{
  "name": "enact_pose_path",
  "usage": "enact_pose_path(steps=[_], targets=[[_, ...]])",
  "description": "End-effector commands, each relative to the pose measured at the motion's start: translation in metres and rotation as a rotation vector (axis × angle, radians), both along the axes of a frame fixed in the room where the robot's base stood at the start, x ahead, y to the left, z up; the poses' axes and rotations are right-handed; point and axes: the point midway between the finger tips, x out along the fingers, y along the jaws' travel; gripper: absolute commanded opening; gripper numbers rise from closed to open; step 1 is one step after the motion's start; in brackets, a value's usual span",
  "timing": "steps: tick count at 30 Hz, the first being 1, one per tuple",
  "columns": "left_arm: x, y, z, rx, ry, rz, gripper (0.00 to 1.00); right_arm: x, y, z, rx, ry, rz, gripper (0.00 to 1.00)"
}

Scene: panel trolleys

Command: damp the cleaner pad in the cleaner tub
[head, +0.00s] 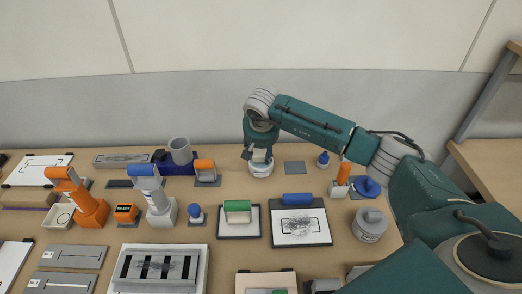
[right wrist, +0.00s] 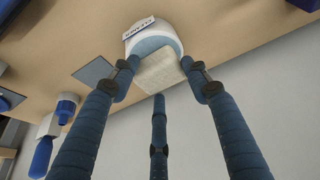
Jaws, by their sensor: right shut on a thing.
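The cleaner tub (head: 261,170) is a small white round tub near the back of the table. In the right wrist view the labelled tub (right wrist: 148,28) shows a blue inside. My right gripper (head: 259,154) points down over the tub. It is shut on the cleaner pad (right wrist: 158,73), a pale cream block between the fingers (right wrist: 160,67). The pad is at the tub's mouth and overlaps it in the wrist view; I cannot tell whether it touches the inside. My left gripper is not in view.
A grey square (head: 294,168) and a blue-topped bottle (head: 323,159) are right of the tub. An orange-handled tool (head: 342,178) is farther right. A green-topped block (head: 238,210) and a blue roller (head: 297,199) lie in front. A grey cup (head: 180,151) stands left.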

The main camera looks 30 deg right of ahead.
Motion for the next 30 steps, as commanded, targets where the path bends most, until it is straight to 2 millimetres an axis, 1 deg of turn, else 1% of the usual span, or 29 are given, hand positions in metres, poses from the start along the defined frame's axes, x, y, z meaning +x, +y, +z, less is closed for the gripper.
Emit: enact_pose_path(steps=[23,30], targets=[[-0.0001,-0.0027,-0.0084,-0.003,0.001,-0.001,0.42,0.0002,-0.0003,-0.0095,0.0,0.0,-0.001,0.26],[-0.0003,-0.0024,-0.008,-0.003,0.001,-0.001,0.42,-0.0001,-0.0002,-0.0094,0.0,0.0,0.0,0.26]])
